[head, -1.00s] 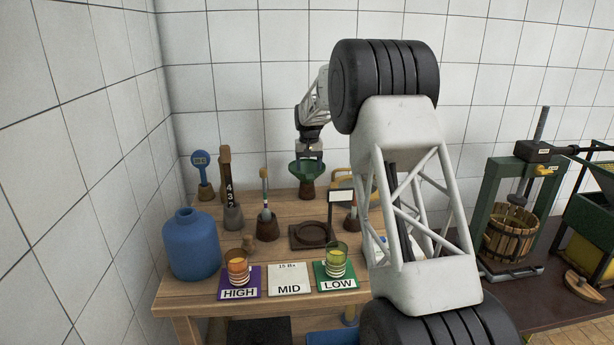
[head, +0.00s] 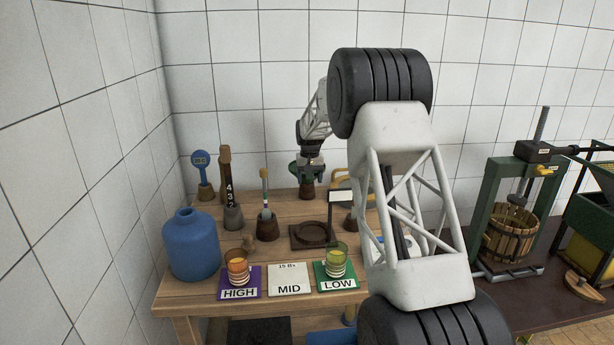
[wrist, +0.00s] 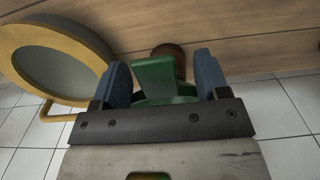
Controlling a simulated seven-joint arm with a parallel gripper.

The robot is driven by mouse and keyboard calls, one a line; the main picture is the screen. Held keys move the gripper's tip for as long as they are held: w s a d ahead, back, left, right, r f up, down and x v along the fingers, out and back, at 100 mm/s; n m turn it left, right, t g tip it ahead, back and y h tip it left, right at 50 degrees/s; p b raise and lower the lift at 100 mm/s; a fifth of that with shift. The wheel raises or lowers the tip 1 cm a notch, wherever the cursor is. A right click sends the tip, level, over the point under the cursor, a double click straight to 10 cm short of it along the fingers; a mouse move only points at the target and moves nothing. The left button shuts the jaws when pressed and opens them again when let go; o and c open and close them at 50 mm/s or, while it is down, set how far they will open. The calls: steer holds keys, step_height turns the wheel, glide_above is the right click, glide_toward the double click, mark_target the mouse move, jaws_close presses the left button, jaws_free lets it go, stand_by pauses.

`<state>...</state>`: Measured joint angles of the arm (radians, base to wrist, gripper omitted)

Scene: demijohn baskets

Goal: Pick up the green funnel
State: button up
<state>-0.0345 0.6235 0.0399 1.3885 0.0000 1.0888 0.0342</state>
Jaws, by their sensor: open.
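The green funnel (head: 293,170) sits at the back of the wooden table on a brown holder (head: 307,191). My gripper (head: 308,174) is down at the funnel and hides much of it in the head view. In the wrist view the funnel (wrist: 155,75) shows a flat green part between the two blue fingers of my gripper (wrist: 162,68), with gaps on both sides. The jaws are open. The brown holder (wrist: 170,52) shows behind the funnel there.
A yellow-rimmed round sieve (wrist: 95,42) lies close to the left finger in the wrist view. A blue demijohn (head: 191,247), a brush in a holder (head: 266,228), a dark round coaster (head: 311,236) and glasses on labelled cards stand nearer the front.

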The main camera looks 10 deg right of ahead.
steer(key=shift+f, duration=0.65)
steer(key=shift+c, duration=0.4)
steer(key=c, duration=1.2)
